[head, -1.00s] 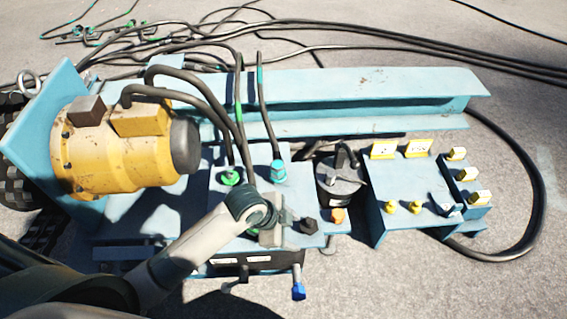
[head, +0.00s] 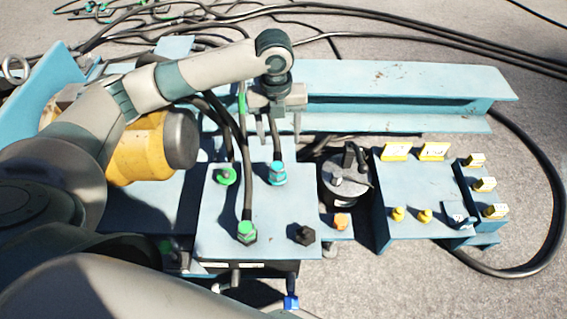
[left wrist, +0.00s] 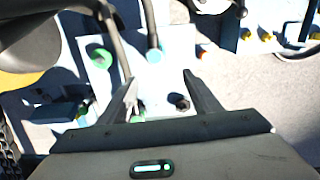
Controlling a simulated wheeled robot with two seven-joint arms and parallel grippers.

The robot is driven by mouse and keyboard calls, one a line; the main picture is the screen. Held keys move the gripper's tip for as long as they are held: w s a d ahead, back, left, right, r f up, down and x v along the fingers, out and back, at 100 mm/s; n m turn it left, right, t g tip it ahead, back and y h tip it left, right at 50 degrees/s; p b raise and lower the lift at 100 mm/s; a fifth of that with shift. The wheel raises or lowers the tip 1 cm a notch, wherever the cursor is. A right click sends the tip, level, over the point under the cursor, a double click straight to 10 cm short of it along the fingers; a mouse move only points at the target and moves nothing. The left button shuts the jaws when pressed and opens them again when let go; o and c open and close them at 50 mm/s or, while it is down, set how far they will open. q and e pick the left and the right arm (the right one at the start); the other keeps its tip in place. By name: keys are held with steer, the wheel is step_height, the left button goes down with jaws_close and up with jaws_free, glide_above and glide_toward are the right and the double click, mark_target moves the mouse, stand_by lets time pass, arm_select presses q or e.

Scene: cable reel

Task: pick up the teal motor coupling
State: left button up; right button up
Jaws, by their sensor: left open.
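The teal motor coupling (head: 277,173) stands on the far right part of the light blue plate (head: 275,207), with a black hose rising from its top. It also shows in the left wrist view (left wrist: 155,55), just beyond and between the fingertips. My left gripper (head: 279,130) is open and empty, pointing down above and behind the coupling in the head view. Its two dark fingers show spread apart in the left wrist view (left wrist: 160,81). They do not appear to touch the coupling. My right gripper is not in view.
Green couplings (head: 226,175) (head: 246,232), a black fitting (head: 304,235) and an orange one (head: 340,221) stand nearby. A yellow motor (head: 150,150) is left, a dark round unit (head: 345,182) right. A blue beam (head: 400,80) runs behind. Hoses cross close to the gripper.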

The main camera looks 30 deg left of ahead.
arm_select(q)
steer(key=shift+w+a+r+m, duration=0.3)
steer(key=shift+a+r, duration=0.35)
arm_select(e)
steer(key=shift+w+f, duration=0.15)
arm_select(q)
steer(key=shift+f, duration=0.1)
steer(key=b, duration=0.1)
glide_above(277, 165)
step_height(277, 165, down, 11)
steer(key=shift+f, duration=0.5)
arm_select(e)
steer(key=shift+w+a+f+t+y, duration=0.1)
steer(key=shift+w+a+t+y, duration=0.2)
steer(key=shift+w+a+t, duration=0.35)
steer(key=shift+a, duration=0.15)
arm_select(q)
step_height(277, 165, down, 4)
steer(key=shift+f+b, duration=0.1)
steer(key=shift+b, duration=0.3)
steer(key=shift+f, duration=0.55)
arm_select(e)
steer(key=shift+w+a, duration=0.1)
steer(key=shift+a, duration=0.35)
